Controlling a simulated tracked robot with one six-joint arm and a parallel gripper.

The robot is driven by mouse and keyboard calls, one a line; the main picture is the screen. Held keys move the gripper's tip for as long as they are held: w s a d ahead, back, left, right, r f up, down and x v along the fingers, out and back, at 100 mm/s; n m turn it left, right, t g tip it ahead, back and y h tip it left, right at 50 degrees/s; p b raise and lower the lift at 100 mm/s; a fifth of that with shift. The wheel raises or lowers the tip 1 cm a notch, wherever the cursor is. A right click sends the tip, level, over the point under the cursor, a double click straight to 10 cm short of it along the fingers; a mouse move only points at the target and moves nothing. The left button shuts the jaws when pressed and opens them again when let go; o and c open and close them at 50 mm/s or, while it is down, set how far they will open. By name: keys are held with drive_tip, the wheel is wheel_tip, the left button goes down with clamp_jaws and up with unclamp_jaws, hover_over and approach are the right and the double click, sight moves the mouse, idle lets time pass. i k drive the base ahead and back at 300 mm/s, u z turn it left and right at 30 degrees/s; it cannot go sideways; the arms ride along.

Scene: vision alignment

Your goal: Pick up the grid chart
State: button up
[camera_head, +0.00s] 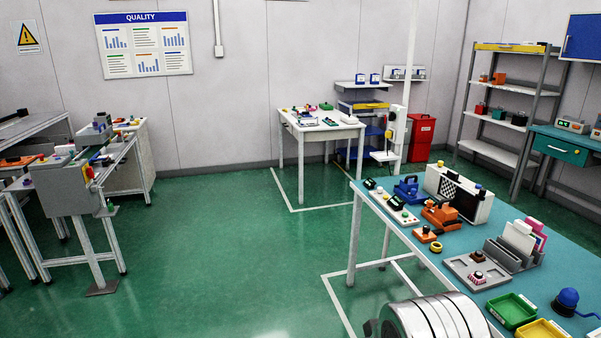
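A teal-topped table (400,240) stands at the right. A black-and-white checkered patch (449,184) shows on a white upright panel (474,205) at its back; I cannot tell whether this is the grid chart. A grey slotted rack (505,257) nearer the front holds upright white cards (518,238) and pink ones (539,236). The faces of these cards are too small or hidden to show a grid. My gripper is not in view.
Blue (408,189) and orange (440,214) devices, a grey tray (460,270), a green bin (512,310) and a yellow bin (543,331) crowd the teal table. Other benches stand at the left and back. The green floor (225,240) between is clear.

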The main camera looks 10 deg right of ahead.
sight(448, 189)
drive_tip(key=z, duration=0.15)
drive_tip(key=i, duration=1.5)
drive_tip(key=z, duration=0.3)
drive_tip(key=i, duration=0.8)
drive_tip(key=z, duration=0.4)
drive_tip(key=i, duration=1.2)
drive_tip(key=z, duration=0.25)
